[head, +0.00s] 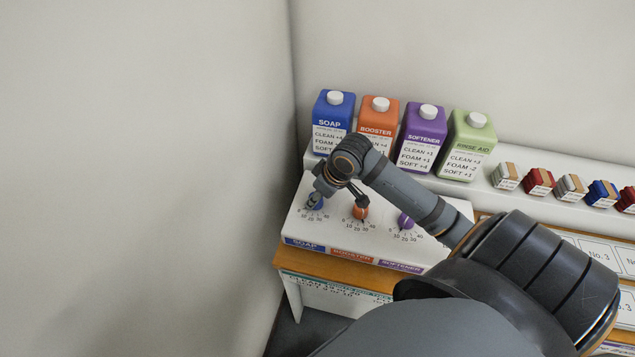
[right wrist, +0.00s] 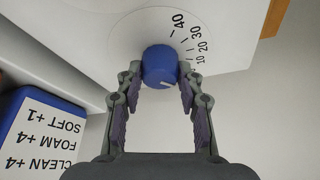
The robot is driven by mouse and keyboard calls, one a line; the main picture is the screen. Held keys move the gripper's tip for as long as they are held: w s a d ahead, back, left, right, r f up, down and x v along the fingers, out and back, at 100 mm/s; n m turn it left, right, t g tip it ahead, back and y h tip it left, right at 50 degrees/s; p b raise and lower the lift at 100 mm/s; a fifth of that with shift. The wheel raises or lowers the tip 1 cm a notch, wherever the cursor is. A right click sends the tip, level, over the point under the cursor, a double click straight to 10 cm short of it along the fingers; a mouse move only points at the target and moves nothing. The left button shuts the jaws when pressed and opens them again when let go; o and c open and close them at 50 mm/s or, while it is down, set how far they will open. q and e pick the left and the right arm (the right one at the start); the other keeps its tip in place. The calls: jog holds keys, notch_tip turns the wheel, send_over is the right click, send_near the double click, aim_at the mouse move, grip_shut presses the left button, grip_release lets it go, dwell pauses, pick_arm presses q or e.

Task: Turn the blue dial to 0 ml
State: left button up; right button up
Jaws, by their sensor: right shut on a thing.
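The blue dial (head: 315,204) is on the sloped white panel (head: 335,232), above the SOAP label. My right gripper (head: 319,196) is at this dial. In the right wrist view the blue dial (right wrist: 160,66) sits between the two fingers of my right gripper (right wrist: 160,78), which are shut on its sides. A short white mark shows on the dial's face and slants toward the lower right. The scale numbers 40, 30, 20 and 10 curve down its right side; the right finger covers the end of the scale. My left gripper is not in view.
An orange dial (head: 360,211) and a purple dial (head: 406,221) sit to the right on the panel. Behind stand blue SOAP (head: 333,112), orange BOOSTER (head: 378,118), purple SOFTENER (head: 424,135) and green RINSE AID (head: 467,145) containers. A wall (head: 150,180) is close on the left.

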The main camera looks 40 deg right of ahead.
dwell(0.3)
jog(key=o, duration=1.2)
jog(key=shift+c, duration=0.2)
notch_tip(320, 180, up, 10)
